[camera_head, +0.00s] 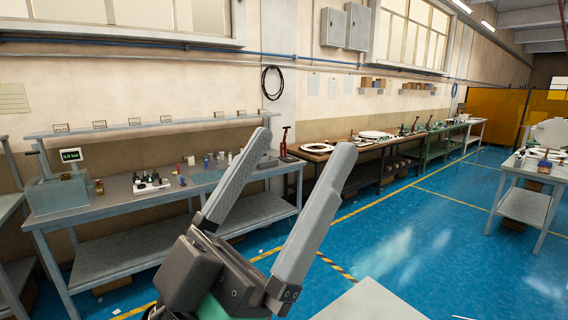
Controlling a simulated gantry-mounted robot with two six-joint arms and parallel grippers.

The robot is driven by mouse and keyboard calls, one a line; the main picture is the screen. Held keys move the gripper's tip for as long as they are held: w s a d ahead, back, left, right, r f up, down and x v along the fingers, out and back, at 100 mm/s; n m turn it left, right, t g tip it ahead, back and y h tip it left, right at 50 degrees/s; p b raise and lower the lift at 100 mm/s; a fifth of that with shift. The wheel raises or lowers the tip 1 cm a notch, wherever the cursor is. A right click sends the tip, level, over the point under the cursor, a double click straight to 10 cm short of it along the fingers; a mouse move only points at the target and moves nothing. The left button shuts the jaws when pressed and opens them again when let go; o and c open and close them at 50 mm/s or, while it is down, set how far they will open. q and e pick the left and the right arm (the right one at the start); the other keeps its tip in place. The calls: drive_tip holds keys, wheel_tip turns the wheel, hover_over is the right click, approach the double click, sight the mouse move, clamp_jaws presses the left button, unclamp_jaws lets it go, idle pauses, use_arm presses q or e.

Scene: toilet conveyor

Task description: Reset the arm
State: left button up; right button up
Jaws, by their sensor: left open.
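My left gripper (289,185) shows large at the lower middle of the head view. Its two long grey fingers point up and to the right and stand wide apart, with nothing between them. It is open and empty, held in the air in front of the workbenches. My right gripper is not in view.
A grey workbench (110,205) with small bottles and tools stands along the left wall. Brown and green benches (440,146) continue behind it. Another table (523,174) stands at the right. A pale surface corner (370,303) shows at the bottom. The blue floor (420,225) between is mostly clear.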

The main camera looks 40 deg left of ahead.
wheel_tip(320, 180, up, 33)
drive_tip(key=p, duration=3.3)
